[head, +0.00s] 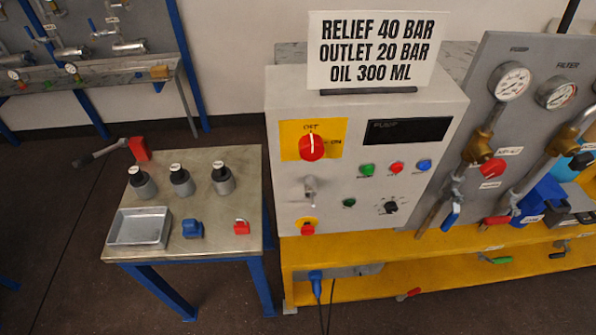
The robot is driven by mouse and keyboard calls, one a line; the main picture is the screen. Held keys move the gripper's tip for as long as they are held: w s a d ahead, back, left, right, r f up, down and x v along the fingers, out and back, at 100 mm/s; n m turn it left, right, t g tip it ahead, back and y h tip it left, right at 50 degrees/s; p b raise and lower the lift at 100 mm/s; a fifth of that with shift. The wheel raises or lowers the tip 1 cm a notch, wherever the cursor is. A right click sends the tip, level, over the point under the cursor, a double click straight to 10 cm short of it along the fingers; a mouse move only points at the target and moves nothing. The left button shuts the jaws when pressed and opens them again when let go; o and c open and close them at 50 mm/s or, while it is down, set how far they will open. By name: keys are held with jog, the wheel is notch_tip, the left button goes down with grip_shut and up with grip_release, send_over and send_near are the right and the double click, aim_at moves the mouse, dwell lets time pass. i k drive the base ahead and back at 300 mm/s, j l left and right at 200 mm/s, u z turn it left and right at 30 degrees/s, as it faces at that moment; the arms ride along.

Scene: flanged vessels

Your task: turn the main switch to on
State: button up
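The main switch (312,147) is a round red knob on a yellow plate at the upper left of the grey control cabinet (285,205). Its white pointer mark stands upright, toward the "OFF" label above it. The "ON" label is to the right of the knob. Nothing covers the switch. My gripper is not in the head view, so its opening and whatever it may hold cannot be seen.
The cabinet also carries a dark display (405,131), several buttons, a grey handle (311,190) and a lower red knob (307,227). A side table (215,245) at left holds bottles, a metal tray (117,230) and a red padlock (241,227). Gauges and pipes stand at right.

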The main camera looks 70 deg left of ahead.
aim_at(311, 148)
jog(key=u, duration=2.2)
